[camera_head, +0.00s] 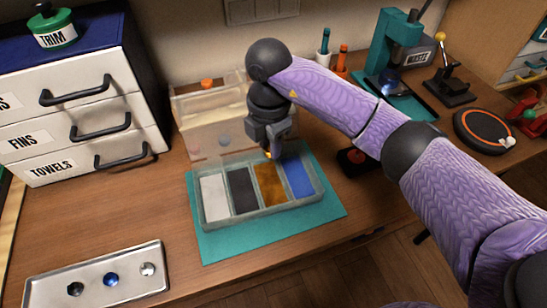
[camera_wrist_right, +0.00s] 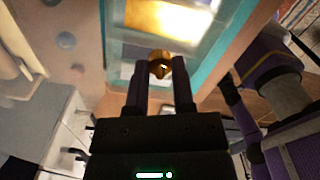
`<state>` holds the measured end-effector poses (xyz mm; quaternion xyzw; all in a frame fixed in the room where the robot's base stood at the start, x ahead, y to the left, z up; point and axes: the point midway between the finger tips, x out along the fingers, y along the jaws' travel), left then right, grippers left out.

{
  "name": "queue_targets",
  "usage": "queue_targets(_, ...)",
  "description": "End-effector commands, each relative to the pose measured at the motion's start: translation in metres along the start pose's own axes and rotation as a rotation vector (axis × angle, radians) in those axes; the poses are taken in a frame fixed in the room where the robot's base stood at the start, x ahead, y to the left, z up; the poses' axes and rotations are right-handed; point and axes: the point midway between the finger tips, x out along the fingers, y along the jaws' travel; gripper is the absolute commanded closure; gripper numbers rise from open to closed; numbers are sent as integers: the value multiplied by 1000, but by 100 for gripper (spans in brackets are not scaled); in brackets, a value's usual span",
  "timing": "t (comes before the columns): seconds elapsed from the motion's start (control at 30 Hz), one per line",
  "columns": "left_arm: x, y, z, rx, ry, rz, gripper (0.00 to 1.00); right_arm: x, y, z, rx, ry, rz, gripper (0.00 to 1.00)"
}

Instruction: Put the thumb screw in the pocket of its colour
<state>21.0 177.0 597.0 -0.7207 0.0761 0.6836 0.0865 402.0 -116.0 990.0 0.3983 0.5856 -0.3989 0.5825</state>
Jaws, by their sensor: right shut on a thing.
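A gold thumb screw (camera_wrist_right: 159,66) is between the fingertips of my right gripper (camera_wrist_right: 161,76), which is shut on it. In the head view my right gripper (camera_head: 270,151) points down at the far edge of the pocket tray (camera_head: 224,219), near its gold pocket (camera_head: 270,186). The screw is above the tray, apart from the pocket floor. The tray also has a white pocket (camera_head: 214,196), a black pocket (camera_head: 242,191) and a blue pocket (camera_head: 298,178). All look empty. The gold pocket also shows in the wrist view (camera_wrist_right: 175,18). My left gripper is not in view.
The pocket tray lies on a teal mat (camera_head: 275,231). A metal tray (camera_head: 62,295) at front left holds black (camera_head: 75,289), blue (camera_head: 111,279) and silver (camera_head: 148,269) screws. Drawers (camera_head: 80,110) stand at left.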

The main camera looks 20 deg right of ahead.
Motion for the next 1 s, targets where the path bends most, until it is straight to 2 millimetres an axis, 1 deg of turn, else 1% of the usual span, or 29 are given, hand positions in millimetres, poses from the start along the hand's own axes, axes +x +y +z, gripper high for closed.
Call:
queue_targets(0.03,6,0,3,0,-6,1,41,14,0,0,3,1,-4,100)
queue_targets(0.1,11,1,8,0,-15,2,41,32,-1,0,1,2,-6,100)
queue_targets(0.2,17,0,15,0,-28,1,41,53,-1,0,0,1,-6,100)
queue_targets(0.27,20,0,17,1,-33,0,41,64,-1,0,-1,0,-5,100)
queue_targets(0.33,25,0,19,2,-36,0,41,81,-1,0,-1,1,-7,100)
queue_targets(0.4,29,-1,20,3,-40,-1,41,93,-1,0,-1,0,-5,100)
queue_targets(0.63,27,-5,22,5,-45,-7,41,92,0,0,-3,-1,-1,100)
queue_targets(0.73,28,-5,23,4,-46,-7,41,95,0,0,-3,-1,-2,100)
queue_targets(0.77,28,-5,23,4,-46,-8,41,95,0,0,-3,-1,-1,65)
queue_targets(0.8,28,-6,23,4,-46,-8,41,95,0,0,-3,-1,-1,57)
queue_targets(0.87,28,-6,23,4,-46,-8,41,94,0,0,-3,-1,-1,44)
queue_targets(0.9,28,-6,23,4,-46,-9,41,94,0,0,-3,-1,-1,36)
queue_targets(0.93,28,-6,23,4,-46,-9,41,94,0,0,-3,-1,-1,34)
queue_targets(1.0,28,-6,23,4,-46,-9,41,94,0,0,-3,-1,-1,34)
